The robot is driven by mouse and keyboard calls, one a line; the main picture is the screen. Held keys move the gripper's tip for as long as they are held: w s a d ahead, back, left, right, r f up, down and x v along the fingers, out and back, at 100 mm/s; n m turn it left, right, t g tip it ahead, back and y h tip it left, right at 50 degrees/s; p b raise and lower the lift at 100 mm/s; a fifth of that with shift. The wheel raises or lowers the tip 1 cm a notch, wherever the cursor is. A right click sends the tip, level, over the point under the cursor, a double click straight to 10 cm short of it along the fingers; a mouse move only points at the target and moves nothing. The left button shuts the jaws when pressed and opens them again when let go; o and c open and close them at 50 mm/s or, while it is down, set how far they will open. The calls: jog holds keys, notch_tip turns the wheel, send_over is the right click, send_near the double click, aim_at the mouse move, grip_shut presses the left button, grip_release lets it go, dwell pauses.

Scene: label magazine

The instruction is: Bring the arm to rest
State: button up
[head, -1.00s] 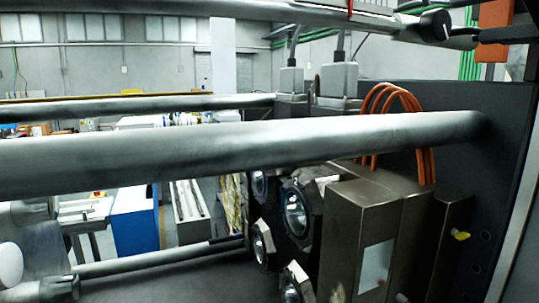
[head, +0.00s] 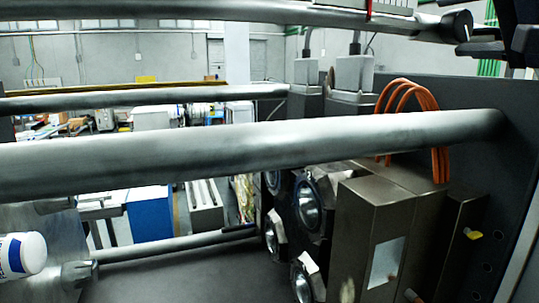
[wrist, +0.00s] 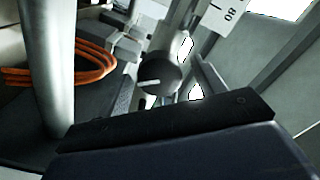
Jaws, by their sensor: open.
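My gripper (head: 488,40) shows in part at the upper right edge of the head view, dark and open, with nothing seen between its fingers. It is beside the black-capped end of the top grey rod (head: 300,13); whether it touches the cap cannot be told. In the wrist view, a dark part of my gripper fills the bottom. Beyond it are the rod's round black cap (wrist: 160,72) and a white scale card marked 80 (wrist: 222,14).
A thick grey bar (head: 220,148) crosses the head view. Orange cables (head: 410,92) loop above a brown metal block (head: 375,225) on the right. A white container (head: 22,255) is at the left edge. A dark flat surface (head: 180,280) lies below.

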jog(key=m+p, duration=0.1)
jog(key=m, duration=0.3)
jog(key=shift+m, duration=0.3)
jog(key=m+p, duration=0.1)
jog(key=m, duration=0.3)
jog(key=shift+m, duration=0.3)
jog(key=shift+f, duration=0.15)
